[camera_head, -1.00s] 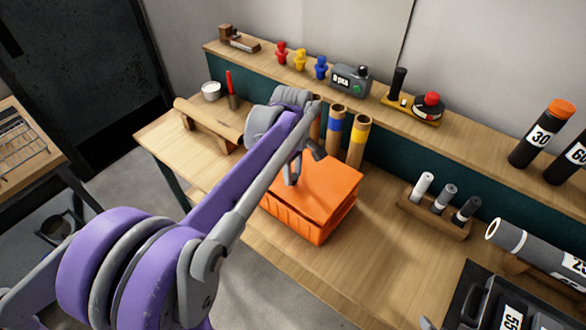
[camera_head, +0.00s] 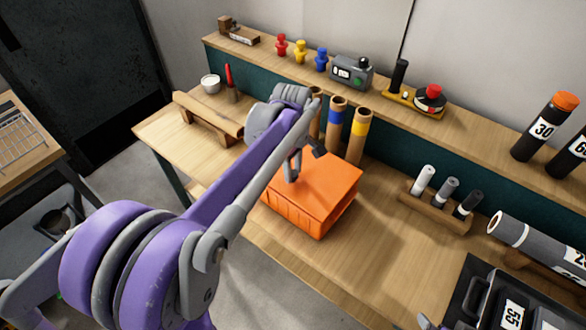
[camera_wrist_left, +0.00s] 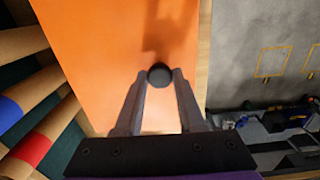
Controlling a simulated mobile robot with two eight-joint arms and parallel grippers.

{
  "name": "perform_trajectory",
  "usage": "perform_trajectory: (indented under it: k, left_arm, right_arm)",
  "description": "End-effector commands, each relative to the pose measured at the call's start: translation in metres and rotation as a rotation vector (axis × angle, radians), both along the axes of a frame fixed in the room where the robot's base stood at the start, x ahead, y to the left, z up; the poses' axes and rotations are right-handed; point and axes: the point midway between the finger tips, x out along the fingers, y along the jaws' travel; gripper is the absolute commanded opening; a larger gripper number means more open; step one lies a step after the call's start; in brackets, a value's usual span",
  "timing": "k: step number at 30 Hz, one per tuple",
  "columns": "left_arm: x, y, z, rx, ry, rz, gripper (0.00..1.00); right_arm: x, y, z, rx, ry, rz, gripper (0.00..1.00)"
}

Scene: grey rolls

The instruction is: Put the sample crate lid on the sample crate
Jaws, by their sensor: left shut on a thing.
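The orange sample crate (camera_head: 292,211) stands on the wooden bench. The flat orange sample crate lid (camera_head: 332,180) lies on top of it, looking level and lined up with the crate's edges. My left gripper (camera_head: 292,178) is over the lid, its fingers pointing down. In the left wrist view my left gripper (camera_wrist_left: 160,82) is shut on the lid's dark round knob (camera_wrist_left: 160,74). The orange lid (camera_wrist_left: 95,45) fills much of that view. My left arm hides part of the crate's left side in the head view. I do not see my right gripper clearly.
Cardboard tubes with coloured bands (camera_head: 357,135) stand close behind the crate. A wooden rack with several small cylinders (camera_head: 446,190) is to the right. Bare bench (camera_head: 385,235) lies right of the crate.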

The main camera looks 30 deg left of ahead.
Motion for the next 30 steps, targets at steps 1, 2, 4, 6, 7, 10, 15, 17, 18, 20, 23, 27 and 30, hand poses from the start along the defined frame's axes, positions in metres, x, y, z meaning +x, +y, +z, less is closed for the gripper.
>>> perform_trajectory:
  k: [1,2,4,6,7,10,15,17,18,20,23,27,30]
  left_arm:
    - [0.0000,0.0000,0.0001,0.000,0.000,0.000,0.00]
    - [0.0000,0.0000,0.0001,0.000,0.000,0.000,0.00]
    - [0.0000,0.0000,0.0000,0.000,0.000,0.000,0.00]
    - [0.0000,0.0000,-0.0003,0.000,0.000,0.000,0.00]
    - [0.0000,0.0000,-0.0006,0.000,0.000,0.000,0.00]
    - [-0.0001,0.0000,-0.0022,0.000,0.000,0.000,0.00]
    - [0.0000,-0.0001,-0.0059,0.000,0.000,0.000,0.00]
    - [0.0000,-0.0001,-0.0071,0.000,0.000,0.000,0.00]
    - [0.0000,-0.0001,-0.0078,0.000,0.000,0.000,0.00]
    - [0.0001,-0.0001,-0.0087,0.000,0.000,0.000,0.00]
    - [0.0002,-0.0001,-0.0092,0.000,0.000,0.000,0.00]
    - [0.0003,-0.0001,-0.0089,0.000,0.000,0.000,0.00]
    - [0.0002,-0.0001,-0.0088,0.000,0.000,0.000,0.00]
  right_arm:
    - [0.0000,0.0000,0.0000,0.000,0.000,0.000,1.00]
    - [0.0000,0.0000,0.0000,0.000,0.000,0.000,1.00]
    - [0.0000,0.0000,0.0000,0.000,0.000,0.000,1.00]
    - [-0.0001,0.0000,-0.0003,0.000,0.000,0.000,1.00]
    - [-0.0002,0.0000,-0.0005,0.000,0.000,0.000,1.00]
    - [-0.0006,0.0000,-0.0018,0.000,0.001,0.000,1.00]
    - [-0.0015,0.0000,-0.0046,0.000,0.003,0.000,1.00]
    - [-0.0019,0.0000,-0.0055,0.000,0.003,0.000,1.00]
    - [-0.0020,0.0000,-0.0061,0.000,0.004,0.000,1.00]
    - [-0.0022,0.0000,-0.0068,0.000,0.004,0.000,1.00]
    - [-0.0023,0.0000,-0.0071,0.000,0.004,0.000,1.00]
    - [-0.0022,0.0000,-0.0068,0.000,0.004,0.000,1.00]
    - [-0.0022,0.0000,-0.0066,0.000,0.004,0.000,1.00]
